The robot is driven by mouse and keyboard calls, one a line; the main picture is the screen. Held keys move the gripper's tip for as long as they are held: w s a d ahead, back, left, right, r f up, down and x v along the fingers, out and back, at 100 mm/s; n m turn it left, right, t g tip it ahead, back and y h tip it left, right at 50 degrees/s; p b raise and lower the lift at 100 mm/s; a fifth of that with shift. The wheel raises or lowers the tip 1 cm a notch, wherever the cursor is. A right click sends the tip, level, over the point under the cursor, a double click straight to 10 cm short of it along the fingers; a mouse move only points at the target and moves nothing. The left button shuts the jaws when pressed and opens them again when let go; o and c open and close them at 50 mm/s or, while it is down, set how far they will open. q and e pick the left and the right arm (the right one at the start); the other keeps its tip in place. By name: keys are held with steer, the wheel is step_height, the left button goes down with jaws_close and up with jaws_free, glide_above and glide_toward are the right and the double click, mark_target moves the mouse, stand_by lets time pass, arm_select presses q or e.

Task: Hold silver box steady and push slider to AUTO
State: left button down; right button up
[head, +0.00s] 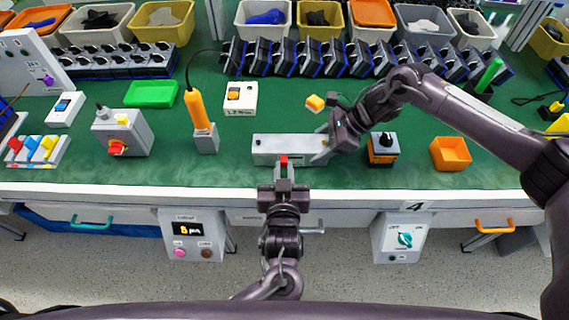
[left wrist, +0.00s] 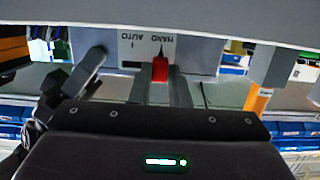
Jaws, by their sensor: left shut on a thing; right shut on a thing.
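The silver box (head: 280,145) lies on the green bench mat near the front edge. A red slider (head: 284,160) stands on its front face. My left gripper (head: 284,170) is in front of the box, shut on the slider. In the left wrist view the slider (left wrist: 160,70) sits between the fingers by the HAND label; the AUTO label (left wrist: 130,42) is to its left in this upside-down view. My right gripper (head: 327,146) is shut on the right end of the box. It also shows in the left wrist view (left wrist: 85,75), left of the slider.
An orange-handled tool (head: 196,108) stands left of the box. A white switch box (head: 240,97) and a yellow block (head: 315,103) lie behind it. A black-knobbed rotary switch (head: 383,150) and an orange bin (head: 450,154) are to the right.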

arm_select(q)
steer(key=shift+d+f, duration=0.1)
steer(key=shift+d, duration=1.55)
arm_select(e)
steer(key=shift+f, duration=0.1)
arm_select(q)
steer(key=c, duration=1.4)
jaws_free()
steer(key=shift+s, duration=0.1)
steer(key=s, duration=0.2)
steer(key=s+r, duration=0.1)
steer(key=s, duration=0.1)
steer(key=shift+s+r, duration=0.1)
steer(key=shift+s, duration=0.25)
arm_select(e)
steer(key=o, duration=1.1)
